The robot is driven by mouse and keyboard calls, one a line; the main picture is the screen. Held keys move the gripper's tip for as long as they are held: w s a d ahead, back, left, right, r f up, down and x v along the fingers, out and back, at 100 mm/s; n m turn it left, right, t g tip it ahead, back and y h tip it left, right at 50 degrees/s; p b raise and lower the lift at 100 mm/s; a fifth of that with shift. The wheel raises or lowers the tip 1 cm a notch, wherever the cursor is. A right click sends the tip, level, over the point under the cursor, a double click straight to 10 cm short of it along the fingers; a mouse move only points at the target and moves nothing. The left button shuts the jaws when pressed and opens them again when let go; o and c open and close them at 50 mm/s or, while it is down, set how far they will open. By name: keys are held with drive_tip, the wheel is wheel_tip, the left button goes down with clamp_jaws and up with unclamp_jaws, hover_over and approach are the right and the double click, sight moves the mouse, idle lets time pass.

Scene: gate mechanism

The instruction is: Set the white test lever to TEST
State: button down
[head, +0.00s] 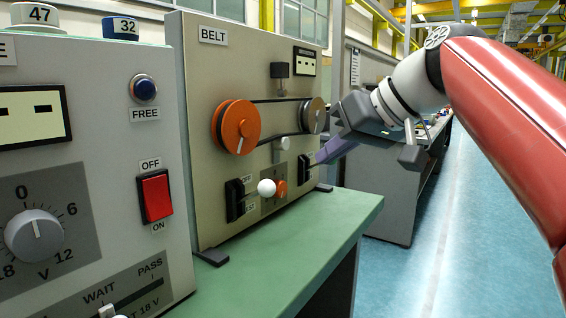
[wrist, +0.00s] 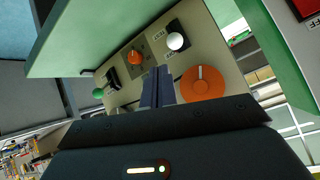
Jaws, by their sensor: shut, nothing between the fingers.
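The white test lever's round knob (head: 267,187) sticks out from a black switch plate (head: 235,200) low on the left of the BELT panel. Small labels sit above and below beside the plate; the upper seems to read OFF, the lower is too small to be sure. The knob stands around mid-height of the plate; I cannot tell its exact setting. In the wrist view the white knob (wrist: 175,41) is clear of my fingers. My gripper (head: 316,159) is shut and empty, near the panel's right side, apart from the knob. Its fingers (wrist: 158,86) also show in the wrist view.
An orange pulley (head: 236,127) with a belt is above the lever. A small orange dial (head: 280,187) is right of it. A second black switch (head: 304,167) lies close to my fingers; its green knob (wrist: 98,93) shows in the wrist view. The green bench (head: 300,225) is clear in front.

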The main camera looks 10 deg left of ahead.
drive_tip(key=w+a+r+n+g+y, duration=0.1)
drive_tip(key=w+a+r+n+y, duration=0.15)
drive_tip(key=r, duration=0.25)
drive_tip(key=b, duration=0.1)
hover_over(274, 184)
drive_tip(key=w+a, duration=0.1)
drive_tip(key=shift+n+h, duration=0.35)
drive_tip(key=f, duration=0.5)
drive_tip(key=shift+w+a+f, duration=0.15)
drive_tip(key=shift+w+f, duration=0.05)
drive_tip(key=shift+f, duration=0.05)
drive_tip(key=shift+s+d+f+b, duration=0.3)
drive_tip(key=shift+f+b, duration=0.15)
drive_tip(key=shift+f, duration=0.15)
drive_tip(key=shift+s+d+f+b, duration=0.25)
drive_tip(key=shift+f+b, duration=0.15)
drive_tip(key=shift+f, duration=0.15)
drive_tip(key=shift+d+f, duration=0.1)
drive_tip(key=shift+f, duration=0.4)
drive_tip(key=shift+f+b, duration=0.15)
drive_tip(key=shift+b, duration=0.25)
